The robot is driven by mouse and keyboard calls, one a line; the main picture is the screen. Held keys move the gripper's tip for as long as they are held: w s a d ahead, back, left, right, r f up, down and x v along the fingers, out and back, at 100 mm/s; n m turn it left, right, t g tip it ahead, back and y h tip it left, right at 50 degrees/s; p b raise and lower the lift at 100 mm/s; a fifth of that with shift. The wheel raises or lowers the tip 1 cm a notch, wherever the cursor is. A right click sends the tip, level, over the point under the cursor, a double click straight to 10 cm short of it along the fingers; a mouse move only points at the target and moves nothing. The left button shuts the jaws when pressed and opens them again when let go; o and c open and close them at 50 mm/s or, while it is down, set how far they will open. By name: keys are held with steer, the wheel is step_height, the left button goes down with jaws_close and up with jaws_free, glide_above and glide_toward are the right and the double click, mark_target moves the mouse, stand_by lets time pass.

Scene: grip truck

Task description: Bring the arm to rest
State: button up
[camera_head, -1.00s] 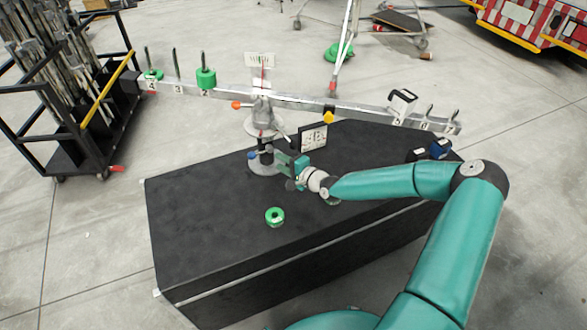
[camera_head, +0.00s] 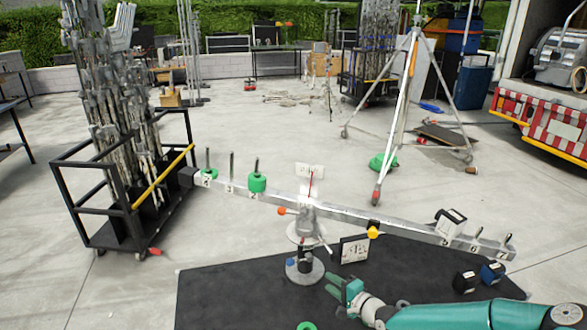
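My gripper (camera_head: 341,288) is low in the picture, over the black table, to the right of the balance stand's base. Its teal fingers look parted and nothing shows between them. My teal arm reaches in from the lower right, bent low across the table. The balance beam (camera_head: 400,227) stands above and behind my gripper, apart from it.
The black table (camera_head: 230,290) carries the stand (camera_head: 304,268), a small sign (camera_head: 354,249), a blue weight (camera_head: 492,272) and a green ring (camera_head: 306,326) at the lower edge. Green weights (camera_head: 257,182) sit on the beam's left; a black-and-white weight (camera_head: 450,222) on its right.

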steer(key=s+d+r+n+g+h, duration=0.3)
steer(key=s+r+n+g+h, duration=0.15)
steer(key=s+r, duration=0.3)
steer(key=s+d+r+n+g+h, duration=0.25)
steer(key=s+r+n+h, duration=0.3)
steer(key=r, duration=0.35)
steer(key=s+a+r+n, duration=0.1)
steer(key=s+a+r, duration=0.2)
steer(key=s+r, duration=0.4)
steer(key=s+a+r+y, duration=0.1)
steer(key=s+a+r, duration=0.2)
steer(key=s+r, duration=0.4)
steer(key=s, duration=0.6)
steer(key=shift+s+a+r+n, duration=0.15)
steer(key=shift+s+n, duration=0.15)
steer(key=shift+n, duration=0.1)
